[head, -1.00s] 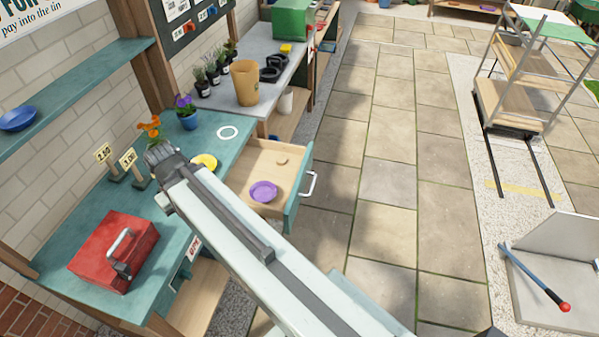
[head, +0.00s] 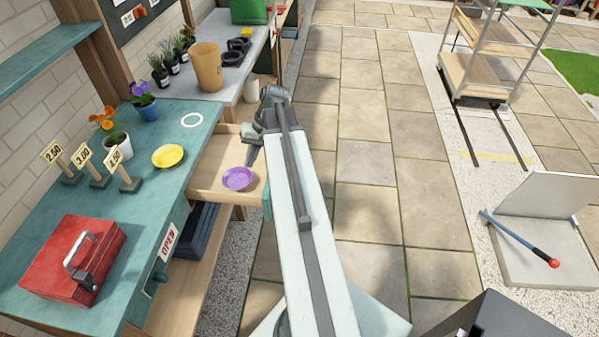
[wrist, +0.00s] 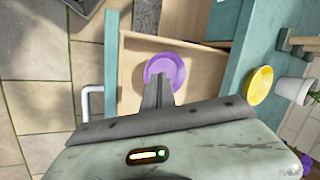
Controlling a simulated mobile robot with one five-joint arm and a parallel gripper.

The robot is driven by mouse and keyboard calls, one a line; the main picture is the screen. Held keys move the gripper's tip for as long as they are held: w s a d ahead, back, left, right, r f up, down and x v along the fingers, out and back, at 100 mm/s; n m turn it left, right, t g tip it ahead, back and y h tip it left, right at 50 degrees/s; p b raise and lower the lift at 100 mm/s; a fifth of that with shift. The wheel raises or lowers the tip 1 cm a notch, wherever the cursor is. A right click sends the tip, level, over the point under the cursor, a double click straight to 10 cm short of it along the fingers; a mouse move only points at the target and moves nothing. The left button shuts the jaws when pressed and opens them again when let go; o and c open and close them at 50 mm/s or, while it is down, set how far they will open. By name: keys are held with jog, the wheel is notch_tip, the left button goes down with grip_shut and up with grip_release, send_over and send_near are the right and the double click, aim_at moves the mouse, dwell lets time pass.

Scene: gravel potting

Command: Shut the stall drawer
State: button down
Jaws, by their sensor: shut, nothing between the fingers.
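The stall drawer (head: 208,181) stands open from the teal stall counter (head: 155,190). Its pale wooden tray holds a purple saucer (head: 237,179). The wrist view shows the drawer's teal front (wrist: 111,65), its white handle (wrist: 88,103) and the saucer (wrist: 165,66). My gripper (head: 251,160) is shut and empty. It points down over the drawer, near the saucer, on the inner side of the front. The wrist view shows its fingers (wrist: 158,93) overlapping the saucer's edge; I cannot tell whether they touch. In the head view my arm hides part of the drawer front and its handle.
A red toolbox (head: 75,262), price signs, a potted orange flower (head: 112,138) and a yellow saucer (head: 168,156) stand on the counter. A tan pot (head: 207,68) stands on the grey bench behind. Paving right of the drawer is clear. A blue-handled tool (head: 520,240) lies farther right.

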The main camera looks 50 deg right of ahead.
jog(key=s+d+f+m+t+b, duration=0.1)
jog(key=s+d+m+t+b, duration=0.1)
jog(key=s+d, duration=0.75)
jog(key=s+d+f+m+t+b, duration=0.25)
jog(key=s+d, duration=0.35)
jog(key=d, duration=0.7)
jog(key=w+a+f+b, duration=0.6)
jog(key=w+f+b, duration=0.1)
jog(key=w+b, duration=0.1)
jog(key=shift+w+f+b, duration=0.25)
jog(key=shift+w+b, duration=0.05)
jog(key=shift+w, duration=0.1)
